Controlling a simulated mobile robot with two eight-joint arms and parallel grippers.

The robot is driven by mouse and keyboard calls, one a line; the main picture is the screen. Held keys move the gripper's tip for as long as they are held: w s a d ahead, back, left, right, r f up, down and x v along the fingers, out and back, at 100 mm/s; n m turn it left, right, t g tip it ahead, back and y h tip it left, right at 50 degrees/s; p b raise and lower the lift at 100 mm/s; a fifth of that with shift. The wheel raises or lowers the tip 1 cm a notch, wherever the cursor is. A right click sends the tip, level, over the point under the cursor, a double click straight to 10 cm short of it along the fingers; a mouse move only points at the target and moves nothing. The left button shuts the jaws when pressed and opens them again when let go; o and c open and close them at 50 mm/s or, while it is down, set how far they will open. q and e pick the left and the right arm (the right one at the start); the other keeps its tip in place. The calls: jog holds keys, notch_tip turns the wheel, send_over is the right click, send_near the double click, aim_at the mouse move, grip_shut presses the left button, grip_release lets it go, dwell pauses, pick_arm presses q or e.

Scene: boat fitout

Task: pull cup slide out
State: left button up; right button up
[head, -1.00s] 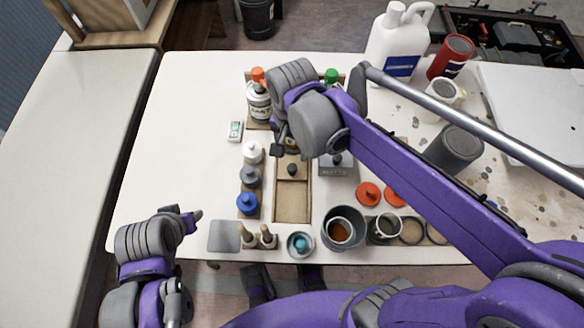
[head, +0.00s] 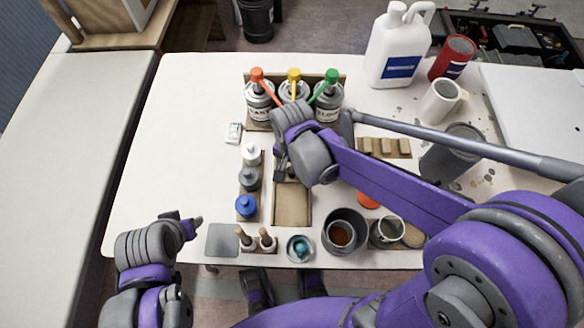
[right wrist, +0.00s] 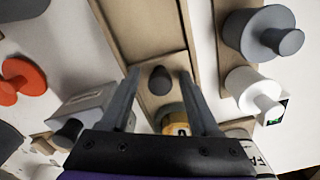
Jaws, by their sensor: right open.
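The cup slide is a long wooden tray (head: 291,205) in the middle of the bench, with a bare recessed floor at its near end. A small wooden panel with a dark round knob (right wrist: 160,80) shows in the right wrist view; my right arm hides it in the head view. My right gripper (head: 283,173) is over the tray's far part. In the right wrist view its open fingers (right wrist: 160,74) stand on either side of the knob, and I cannot tell whether they touch it. A yellowish round item (right wrist: 178,120) lies just beyond the knob. My left gripper (head: 196,222) is at the bench's left front.
A dark pot (head: 343,226) and a small teal-filled bowl (head: 300,248) stand in front. The bench's left part is clear.

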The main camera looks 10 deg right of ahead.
grip_shut()
dwell(1.3)
